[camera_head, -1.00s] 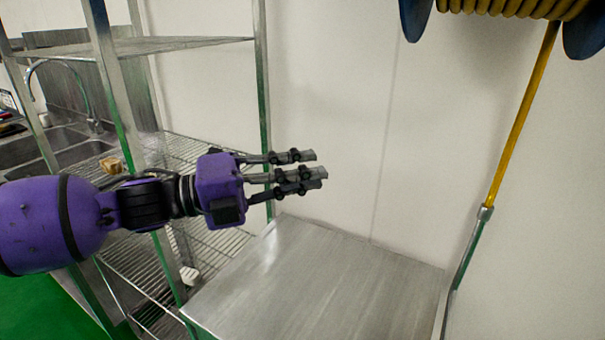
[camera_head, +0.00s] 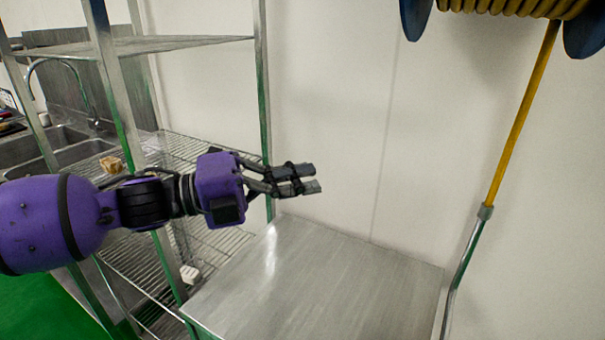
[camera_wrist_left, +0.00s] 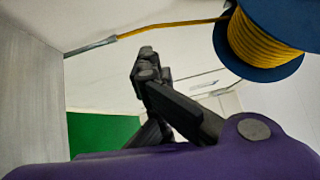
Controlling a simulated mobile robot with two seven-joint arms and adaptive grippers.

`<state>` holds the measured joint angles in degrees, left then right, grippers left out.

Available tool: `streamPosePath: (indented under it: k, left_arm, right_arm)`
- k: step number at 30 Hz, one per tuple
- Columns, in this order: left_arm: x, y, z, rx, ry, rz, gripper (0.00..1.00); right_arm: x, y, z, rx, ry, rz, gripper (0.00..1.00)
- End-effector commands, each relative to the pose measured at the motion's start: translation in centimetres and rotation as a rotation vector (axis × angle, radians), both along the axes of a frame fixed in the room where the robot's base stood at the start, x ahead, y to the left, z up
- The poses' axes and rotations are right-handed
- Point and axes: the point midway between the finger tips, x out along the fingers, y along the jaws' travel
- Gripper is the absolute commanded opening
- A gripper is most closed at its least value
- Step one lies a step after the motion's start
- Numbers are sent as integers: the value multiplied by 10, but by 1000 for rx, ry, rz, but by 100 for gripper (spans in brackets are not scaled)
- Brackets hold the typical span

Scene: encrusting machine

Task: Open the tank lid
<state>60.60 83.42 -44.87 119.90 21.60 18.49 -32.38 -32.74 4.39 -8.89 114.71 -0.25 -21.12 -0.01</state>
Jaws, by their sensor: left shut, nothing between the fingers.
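My left gripper (camera_head: 310,179) is purple with dark fingers. It reaches in from the left in the head view, above the steel surface and in front of the white wall. Its fingers are shut with nothing between them; they also show in the left wrist view (camera_wrist_left: 147,62). A flat-topped steel unit (camera_head: 330,285) stands below the gripper, and the gripper is apart from it. I cannot tell whether this flat top is the tank lid. No handle shows on it. My right gripper is in neither view.
A steel wire rack (camera_head: 205,250) stands left of the steel unit, with a sink (camera_head: 60,145) behind it. A yellow hose (camera_head: 522,115) hangs from a blue reel (camera_head: 583,30) at the upper right. The wall (camera_head: 335,100) behind the gripper is clear.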

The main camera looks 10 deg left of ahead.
Motion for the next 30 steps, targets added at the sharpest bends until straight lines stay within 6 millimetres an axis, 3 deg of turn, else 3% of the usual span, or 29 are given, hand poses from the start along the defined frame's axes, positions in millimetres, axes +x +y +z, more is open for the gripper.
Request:
streamPosePath:
  k: [4, 9, 20, 30]
  left_arm:
    - [0, 0, 0, 0, 0, 0, 0]
    - [0, 0, 0, 0, 0, 0, 19]
    - [-1, 4, -1, 0, 1, 1, 19]
    - [-19, 48, -5, 4, 5, 4, 19]
  right_arm:
    - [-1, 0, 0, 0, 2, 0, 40]
    - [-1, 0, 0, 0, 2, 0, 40]
    - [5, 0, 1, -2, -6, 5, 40]
    - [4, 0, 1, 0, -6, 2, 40]
